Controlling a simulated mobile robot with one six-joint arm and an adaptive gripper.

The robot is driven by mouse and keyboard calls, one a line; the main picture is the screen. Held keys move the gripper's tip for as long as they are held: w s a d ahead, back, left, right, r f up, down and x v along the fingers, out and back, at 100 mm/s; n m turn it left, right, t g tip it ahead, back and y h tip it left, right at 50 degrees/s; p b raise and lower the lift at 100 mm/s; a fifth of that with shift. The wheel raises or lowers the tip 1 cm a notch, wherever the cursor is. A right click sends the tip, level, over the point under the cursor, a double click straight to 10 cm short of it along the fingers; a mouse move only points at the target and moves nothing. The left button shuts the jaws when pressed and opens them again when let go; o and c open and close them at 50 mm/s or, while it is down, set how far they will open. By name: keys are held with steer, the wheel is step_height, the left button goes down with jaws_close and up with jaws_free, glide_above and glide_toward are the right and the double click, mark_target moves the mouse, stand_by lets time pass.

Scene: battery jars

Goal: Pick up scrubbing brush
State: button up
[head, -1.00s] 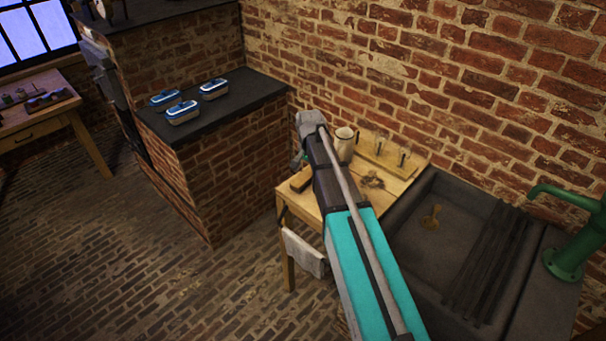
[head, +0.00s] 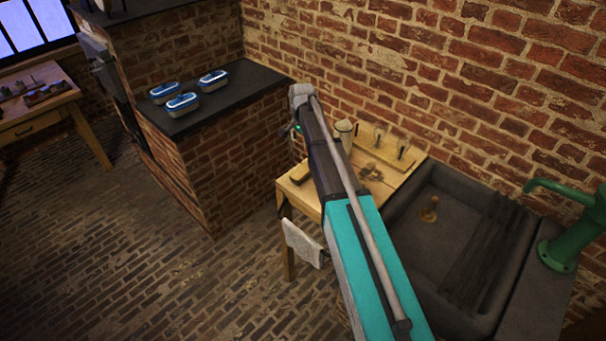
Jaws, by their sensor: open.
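A brown wooden block-like object (head: 295,173), which may be the scrubbing brush, lies at the left end of the small wooden table (head: 404,180). My arm partly covers it, and bristles cannot be made out. My arm reaches over the table, and its wrist end is above and behind this object in the picture. A little of the wrist shows left of the arm; my gripper's fingers are hidden behind it.
A cream jug (head: 344,128) and a wooden rack with upright pegs (head: 380,149) stand at the table's back. A cloth (head: 302,243) hangs in front.

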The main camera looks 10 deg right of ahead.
steer(key=b, duration=0.8)
glide_above(304, 169)
steer(key=shift+w+a+f, duration=0.1)
steer(key=shift+w+f, duration=0.05)
steer(key=shift+f, duration=1.85)
steer(key=shift+w+a+f, duration=0.1)
steer(key=shift+f, duration=1.9)
steer(key=shift+f, duration=0.1)
steer(key=f+b, duration=0.3)
steer(key=shift+s+d+f, duration=0.15)
steer(key=shift+s+d, duration=0.05)
steer(key=shift+f+b, duration=0.85)
steer(key=shift+b, duration=0.05)
steer(key=shift+c, duration=0.3)
steer(key=c, duration=1.1)
steer(key=shift+r, duration=0.15)
